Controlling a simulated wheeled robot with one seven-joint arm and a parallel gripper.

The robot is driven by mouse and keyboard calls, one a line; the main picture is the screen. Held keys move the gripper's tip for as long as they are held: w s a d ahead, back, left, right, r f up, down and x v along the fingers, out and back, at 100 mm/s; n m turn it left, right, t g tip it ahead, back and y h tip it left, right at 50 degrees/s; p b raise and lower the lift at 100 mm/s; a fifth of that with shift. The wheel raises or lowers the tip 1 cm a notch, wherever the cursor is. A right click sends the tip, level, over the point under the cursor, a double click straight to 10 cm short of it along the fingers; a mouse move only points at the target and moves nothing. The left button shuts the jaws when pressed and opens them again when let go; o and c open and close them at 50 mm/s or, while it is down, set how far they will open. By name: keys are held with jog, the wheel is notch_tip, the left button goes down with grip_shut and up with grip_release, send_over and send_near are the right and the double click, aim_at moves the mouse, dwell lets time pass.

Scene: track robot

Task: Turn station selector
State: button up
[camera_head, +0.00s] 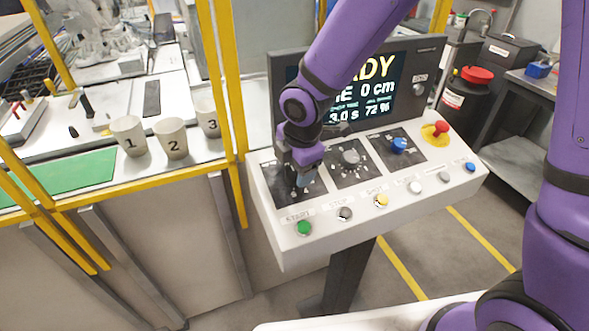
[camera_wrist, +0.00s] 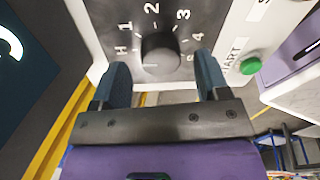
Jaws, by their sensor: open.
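The station selector is a round dark grey knob (camera_wrist: 160,54) on a dark plate, ringed by the marks H, 1, 2, 3, 4 and S in the wrist view. A small pale line shows on the knob's near side; which mark it points to I cannot tell. My gripper (camera_wrist: 161,72) is open, with one blue finger on each side of the knob. A gap shows on both sides, so it does not grip the knob. In the head view my gripper (camera_head: 302,180) is over the panel's leftmost dial plate (camera_head: 262,178), and hides its knob.
The sloped white control panel (camera_head: 280,228) carries another grey dial (camera_head: 350,157), a blue knob (camera_head: 398,145), a red button (camera_head: 441,127) and a row of buttons, including green (camera_head: 303,228). A display (camera_head: 400,85) stands behind. Yellow posts (camera_head: 231,80) rise at the left.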

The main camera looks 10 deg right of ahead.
jog(key=shift+w+f, duration=0.15)
jog(key=shift+f, duration=0.65)
jog(key=c, duration=0.9)
jog(key=shift+c, duration=0.2)
jog(key=m, duration=0.3)
jog(key=shift+m, duration=0.4)
jog(key=shift+m+y, duration=0.3)
jog(key=shift+m, duration=1.6)
